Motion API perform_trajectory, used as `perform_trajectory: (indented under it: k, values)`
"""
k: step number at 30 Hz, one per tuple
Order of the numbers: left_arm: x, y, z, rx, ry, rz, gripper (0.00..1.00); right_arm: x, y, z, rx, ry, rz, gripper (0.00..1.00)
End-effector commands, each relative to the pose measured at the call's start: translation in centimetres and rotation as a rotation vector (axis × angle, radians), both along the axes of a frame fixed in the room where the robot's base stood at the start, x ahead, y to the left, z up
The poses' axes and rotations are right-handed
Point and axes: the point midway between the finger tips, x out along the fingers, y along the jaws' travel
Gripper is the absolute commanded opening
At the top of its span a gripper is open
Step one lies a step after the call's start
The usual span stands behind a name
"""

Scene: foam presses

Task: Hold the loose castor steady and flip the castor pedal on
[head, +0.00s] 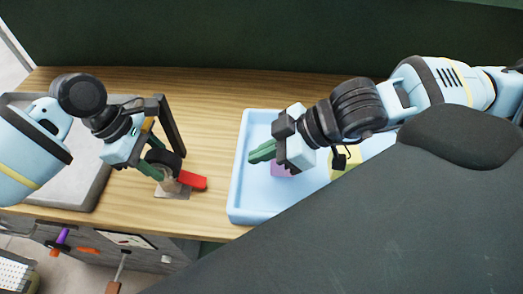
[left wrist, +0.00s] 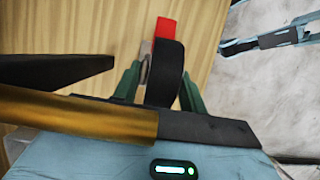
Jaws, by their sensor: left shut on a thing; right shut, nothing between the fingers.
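The castor stands on the wooden bench with its black wheel (head: 166,158) uppermost, and the wheel also shows in the left wrist view (left wrist: 165,73). Its red pedal (head: 193,181) sticks out to the right near the bench; the pedal's end shows beyond the wheel in the left wrist view (left wrist: 162,28). My left gripper (left wrist: 159,88) is shut on the castor, with a green finger on each side of the wheel. My right gripper (head: 262,153) is shut and empty above the blue tray, to the right of the pedal and apart from it.
The blue tray (head: 237,190) lies right of the castor, with a purple block (head: 283,170) and a yellow block (head: 345,165) in it. A grey tray (head: 90,190) is at the left. Bare wood lies between castor and blue tray. Tools hang below the front edge.

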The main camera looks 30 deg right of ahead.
Motion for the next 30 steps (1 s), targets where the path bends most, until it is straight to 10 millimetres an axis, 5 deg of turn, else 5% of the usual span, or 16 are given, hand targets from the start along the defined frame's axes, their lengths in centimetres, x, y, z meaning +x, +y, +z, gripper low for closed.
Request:
perform_trajectory:
  k: [1, 4, 5, 10, 22, 30]
  values:
    - [-0.3, 0.4, -1.5, 0.020, 0.016, -0.001, 0.05, 0.0, 0.0, -0.3, 0.000, 0.004, 0.000, 0.00]
    - [-0.3, 0.4, -1.5, 0.020, 0.016, -0.001, 0.05, 0.0, 0.0, -0.3, 0.000, 0.005, -0.001, 0.00]
    - [-0.3, 0.4, -1.5, 0.020, 0.016, -0.001, 0.45, 0.0, 0.0, -0.3, 0.000, 0.005, 0.000, 0.00]
    - [-0.3, 0.3, -1.1, 0.014, 0.013, -0.001, 0.67, 0.0, 0.0, -0.2, 0.000, 0.003, 0.000, 0.00]
    - [0.0, 0.4, 0.0, 0.009, 0.007, -0.001, 0.67, 0.0, 0.0, -0.1, 0.000, 0.001, 0.001, 0.00]
    - [1.1, 1.8, 4.4, 0.008, 0.006, 0.000, 0.67, 0.0, 0.0, 0.0, 0.000, 0.000, 0.000, 0.00]
